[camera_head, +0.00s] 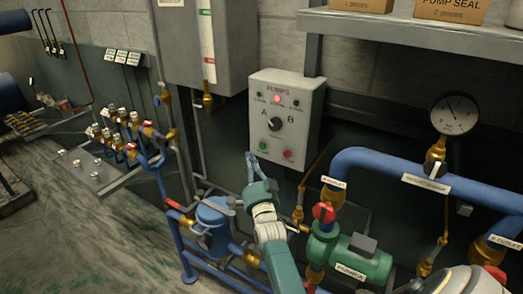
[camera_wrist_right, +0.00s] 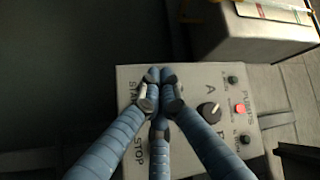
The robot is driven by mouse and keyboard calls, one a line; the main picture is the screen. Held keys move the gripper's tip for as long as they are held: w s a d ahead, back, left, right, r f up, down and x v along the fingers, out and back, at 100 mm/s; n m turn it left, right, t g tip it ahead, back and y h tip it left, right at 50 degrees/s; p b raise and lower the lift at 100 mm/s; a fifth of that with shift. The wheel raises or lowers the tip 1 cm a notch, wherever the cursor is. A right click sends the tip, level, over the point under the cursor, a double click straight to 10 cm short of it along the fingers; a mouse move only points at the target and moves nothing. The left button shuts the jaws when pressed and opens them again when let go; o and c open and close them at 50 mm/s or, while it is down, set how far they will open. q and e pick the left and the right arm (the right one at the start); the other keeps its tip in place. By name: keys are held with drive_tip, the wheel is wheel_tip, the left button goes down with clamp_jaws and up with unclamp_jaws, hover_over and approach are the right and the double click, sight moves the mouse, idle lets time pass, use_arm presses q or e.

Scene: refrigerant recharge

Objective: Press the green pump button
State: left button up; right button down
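The grey pump control box (camera_head: 302,120) hangs on the wall in the head view. Its green button (camera_head: 264,146) is at the lower left of its face, beside a red button (camera_head: 288,154) at the lower right. My right gripper (camera_head: 253,158) is just below and in front of the green button. In the right wrist view the box (camera_wrist_right: 180,75) carries START and STOP labels, and the gripper's fingers (camera_wrist_right: 160,78) are drawn together, empty, over the face. They hide the green button there, so contact cannot be told. My left gripper is not in view.
A black A/B selector knob (camera_head: 275,124) sits above the buttons, with a lit red lamp (camera_head: 277,99) higher up. A blue pipe (camera_head: 390,160) and green pump (camera_head: 350,262) stand to the right. A grey shelf (camera_head: 400,30) overhangs at upper right.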

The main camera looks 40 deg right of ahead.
sight(263, 146)
drive_tip(key=shift+w+d+b, duration=0.3)
drive_tip(key=shift+w+d, duration=0.05)
drive_tip(key=shift+d, duration=0.5)
drive_tip(key=shift+w+d+b, duration=0.3)
drive_tip(key=shift+w+d, duration=0.05)
drive_tip(key=shift+d, duration=0.5)
drive_tip(key=shift+d, duration=0.1)
drive_tip(key=shift+w+d, duration=0.2)
drive_tip(key=shift+d, duration=0.1)
drive_tip(key=shift+w+d+b, duration=0.15)
drive_tip(key=shift+d+b, duration=0.3)
idle(0.8)
drive_tip(key=shift+a+r, duration=0.1)
idle(0.3)
drive_tip(key=shift+s+a+p, duration=0.4)
drive_tip(key=shift+a+p, duration=0.1)
drive_tip(key=shift+a, duration=0.2)
drive_tip(key=shift+a, duration=0.1)
